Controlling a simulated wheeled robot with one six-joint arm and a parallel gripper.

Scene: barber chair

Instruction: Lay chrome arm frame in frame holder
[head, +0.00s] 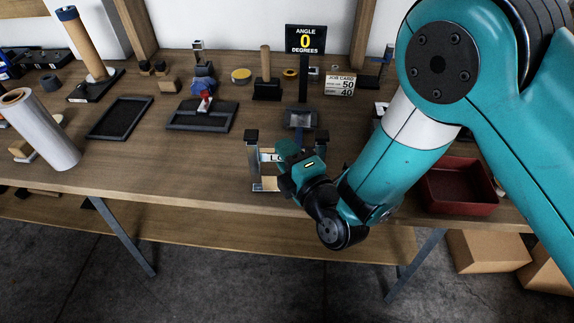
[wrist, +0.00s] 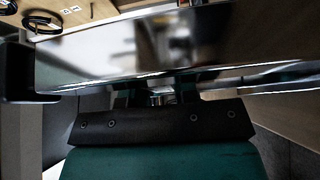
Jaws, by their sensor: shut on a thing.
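My gripper (wrist: 163,97) is shut on the chrome arm frame (wrist: 130,55), which shows in the wrist view as a wide, shiny bar across the fingers. The fingertips are mostly hidden behind it. In the head view my gripper (head: 292,165) is low at the table's front edge, beside an upright stand (head: 252,150) with dark-capped posts and a partly covered label. This stand looks like the frame holder. A dark block (wrist: 15,75) is at the bar's left end in the wrist view. I cannot tell whether the bar touches the holder.
A red tray (head: 458,188) sits right of my arm. A small grey device (head: 300,118) stands behind the holder. Black trays (head: 122,118), a white roll (head: 40,128) and several tools are at the left and back. The table is clear left of the holder.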

